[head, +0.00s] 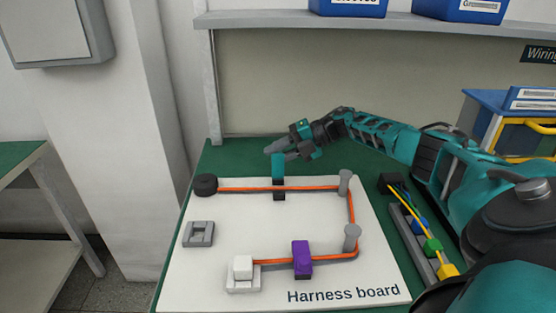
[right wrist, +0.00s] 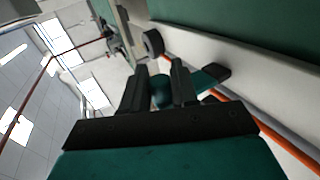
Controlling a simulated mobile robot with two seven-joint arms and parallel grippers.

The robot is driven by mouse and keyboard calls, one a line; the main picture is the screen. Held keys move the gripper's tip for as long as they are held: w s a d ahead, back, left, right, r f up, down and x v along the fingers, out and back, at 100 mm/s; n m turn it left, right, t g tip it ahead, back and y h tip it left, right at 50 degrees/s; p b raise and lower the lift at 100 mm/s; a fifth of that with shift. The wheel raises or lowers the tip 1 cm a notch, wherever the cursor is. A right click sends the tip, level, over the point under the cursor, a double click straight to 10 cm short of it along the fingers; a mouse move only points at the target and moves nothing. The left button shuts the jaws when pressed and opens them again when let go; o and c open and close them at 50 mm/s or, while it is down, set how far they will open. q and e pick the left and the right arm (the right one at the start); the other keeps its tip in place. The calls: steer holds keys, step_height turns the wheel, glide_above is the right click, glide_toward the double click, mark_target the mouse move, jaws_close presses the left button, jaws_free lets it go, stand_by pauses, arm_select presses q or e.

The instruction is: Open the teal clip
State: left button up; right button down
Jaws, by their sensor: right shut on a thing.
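The teal clip (head: 278,168) is on the far part of the white harness board (head: 225,215). Its teal part stands up above a black base, where the orange cable (head: 240,188) crosses. My right gripper (head: 274,151) is at the top of the teal part, with its fingers shut on it. In the right wrist view, a teal piece of the clip (right wrist: 162,92) shows between the two dark fingers, and more teal reaches right to a black end. Whether the cable is free of the clip cannot be told. My left gripper is not in view.
The cable runs from a black round piece (head: 205,185) past grey posts (head: 344,183) (head: 352,238) and the purple clip (head: 302,258) to a white connector (head: 243,267). A grey holder (head: 199,234) sits at left. A tray with coloured connectors (head: 432,245) lies right of the board.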

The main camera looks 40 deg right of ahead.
steer(key=shift+w+f, duration=0.1)
stand_by(0.4)
steer(key=c, duration=1)
jaws_free()
steer(key=v, duration=1.3)
steer(key=shift+b, duration=0.45)
